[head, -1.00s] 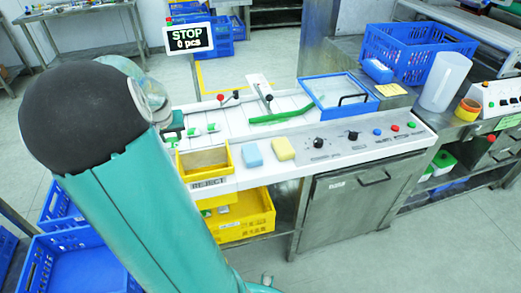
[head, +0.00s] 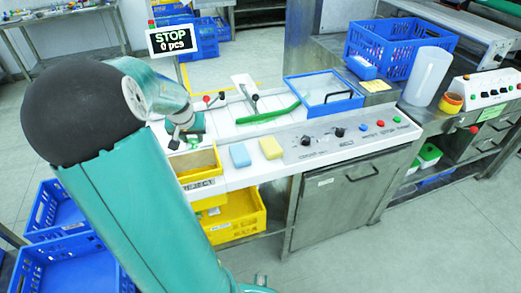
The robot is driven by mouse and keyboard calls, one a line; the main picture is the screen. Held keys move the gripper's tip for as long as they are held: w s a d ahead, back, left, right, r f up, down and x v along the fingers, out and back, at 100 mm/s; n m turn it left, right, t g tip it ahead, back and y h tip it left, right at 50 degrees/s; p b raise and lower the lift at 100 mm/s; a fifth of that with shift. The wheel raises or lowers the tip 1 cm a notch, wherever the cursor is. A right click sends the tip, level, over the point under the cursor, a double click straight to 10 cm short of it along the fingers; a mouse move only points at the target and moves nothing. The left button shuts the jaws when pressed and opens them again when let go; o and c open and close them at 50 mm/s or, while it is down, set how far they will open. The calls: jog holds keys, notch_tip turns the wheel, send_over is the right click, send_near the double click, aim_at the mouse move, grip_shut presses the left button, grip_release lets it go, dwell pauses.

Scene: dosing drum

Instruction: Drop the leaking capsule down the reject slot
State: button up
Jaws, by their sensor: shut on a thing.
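My gripper (head: 176,142) is at the left end of the white machine top, just behind the reject slot, its fingers pointing down and small in the picture. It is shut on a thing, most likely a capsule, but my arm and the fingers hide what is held. A small green and white capsule (head: 193,141) shows in part beside the fingers. I cannot tell whether it leaks. The reject slot (head: 200,173) is a yellow-framed opening at the machine's front left, with its label on the front face partly covered by my arm.
A yellow crate (head: 238,217) stands below. The sign (head: 170,40) reads STOP, 0 pcs.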

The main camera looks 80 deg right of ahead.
jog(key=shift+f, duration=0.15)
jog(key=o, duration=1)
jog(key=v, duration=1.4)
jog(key=shift+w, duration=0.1)
